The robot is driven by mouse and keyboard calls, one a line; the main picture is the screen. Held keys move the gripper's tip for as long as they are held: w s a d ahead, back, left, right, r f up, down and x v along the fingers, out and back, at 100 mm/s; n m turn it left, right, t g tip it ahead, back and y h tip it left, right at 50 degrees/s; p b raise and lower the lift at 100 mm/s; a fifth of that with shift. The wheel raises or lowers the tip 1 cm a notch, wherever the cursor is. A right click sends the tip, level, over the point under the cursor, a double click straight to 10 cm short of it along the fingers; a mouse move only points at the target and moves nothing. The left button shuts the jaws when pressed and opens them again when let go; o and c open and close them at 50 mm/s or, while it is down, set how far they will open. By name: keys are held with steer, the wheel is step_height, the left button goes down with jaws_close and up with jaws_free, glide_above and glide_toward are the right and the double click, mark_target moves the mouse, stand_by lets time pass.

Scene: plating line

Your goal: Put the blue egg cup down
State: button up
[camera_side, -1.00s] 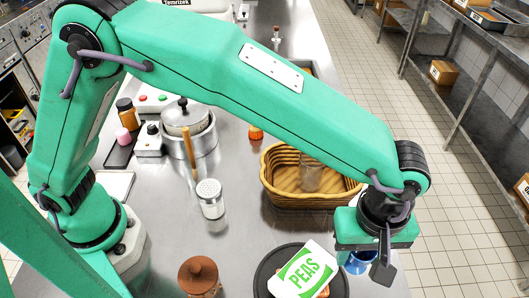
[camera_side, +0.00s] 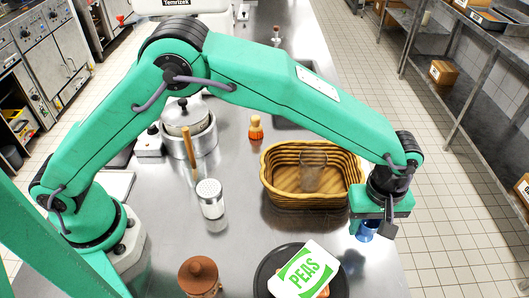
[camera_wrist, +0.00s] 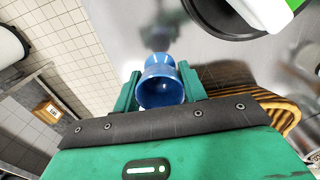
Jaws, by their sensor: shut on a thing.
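The blue egg cup (camera_side: 366,230) is in my gripper (camera_side: 376,228) near the right edge of the steel counter, partly hidden by the gripper in the side view. In the wrist view the cup (camera_wrist: 161,84) sits between the two green fingers (camera_wrist: 160,90), its open rim facing the camera and its narrower foot pointing away. My gripper is shut on it. I cannot tell whether the foot touches the counter.
A wicker basket (camera_side: 275,190) with a clear glass (camera_side: 313,172) stands left of my gripper. A dark pan (camera_side: 262,275) holding a PEAS packet (camera_side: 304,270) is nearer the camera. A shaker (camera_side: 211,198) and pot (camera_side: 188,125) stand further left. The counter's right edge is close.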

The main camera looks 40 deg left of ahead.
mark_target(368, 225)
steer(key=shift+w+a+f, duration=0.1)
steer(key=shift+w+f, duration=0.2)
steer(key=shift+w, duration=0.2)
steer(key=shift+f, duration=2)
steer(key=shift+f, duration=0.15)
steer(key=o, duration=1)
steer(key=shift+c, duration=0.2)
step_height(368, 225, up, 12)
steer(key=shift+r, duration=0.15)
